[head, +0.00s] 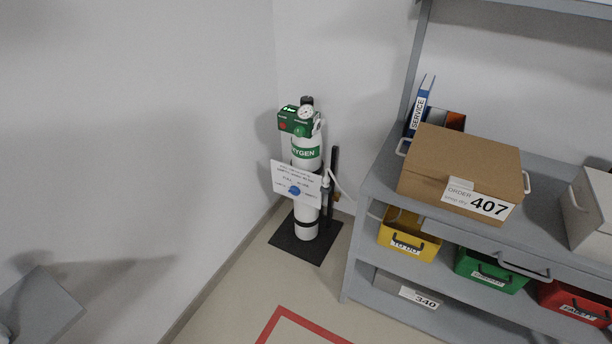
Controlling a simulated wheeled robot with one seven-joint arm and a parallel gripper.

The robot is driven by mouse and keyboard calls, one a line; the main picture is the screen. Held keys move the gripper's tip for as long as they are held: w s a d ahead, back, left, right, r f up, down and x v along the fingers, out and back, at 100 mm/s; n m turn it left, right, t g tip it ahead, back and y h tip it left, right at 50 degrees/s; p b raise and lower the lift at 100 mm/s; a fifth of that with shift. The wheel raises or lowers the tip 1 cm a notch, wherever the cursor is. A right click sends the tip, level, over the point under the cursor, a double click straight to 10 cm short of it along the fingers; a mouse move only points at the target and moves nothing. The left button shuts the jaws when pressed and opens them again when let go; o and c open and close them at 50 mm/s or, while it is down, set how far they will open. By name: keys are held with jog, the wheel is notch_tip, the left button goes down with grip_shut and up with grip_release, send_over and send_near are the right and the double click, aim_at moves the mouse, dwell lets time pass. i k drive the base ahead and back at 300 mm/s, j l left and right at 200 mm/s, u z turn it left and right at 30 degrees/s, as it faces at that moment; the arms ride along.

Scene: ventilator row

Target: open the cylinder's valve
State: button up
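The oxygen cylinder (307,167) stands upright in the corner, white with a green "OXYGEN" band, on a dark base plate (283,240). A green head unit with a lit display (290,111) sits at its top, with a round gauge (306,113) and a green knob (300,131) on its front. A dark cap or knob (307,101) tops it. Which part is the valve I cannot tell for sure, nor its setting. A white sign (297,184) with a blue round mark hangs in front of the cylinder. My gripper is not in view.
A grey shelf (372,188) stands close to the cylinder's right, with a cardboard box marked 407 (460,168) and coloured bins. A thin hose (341,186) runs beside the cylinder. The wall is close on the left. The floor in front, with a red line (283,311), is clear.

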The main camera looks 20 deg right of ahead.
aim_at(305, 99)
jog(key=i+j+z, duration=0.35)
jog(key=i+j, duration=1.6)
jog(key=i, duration=0.15)
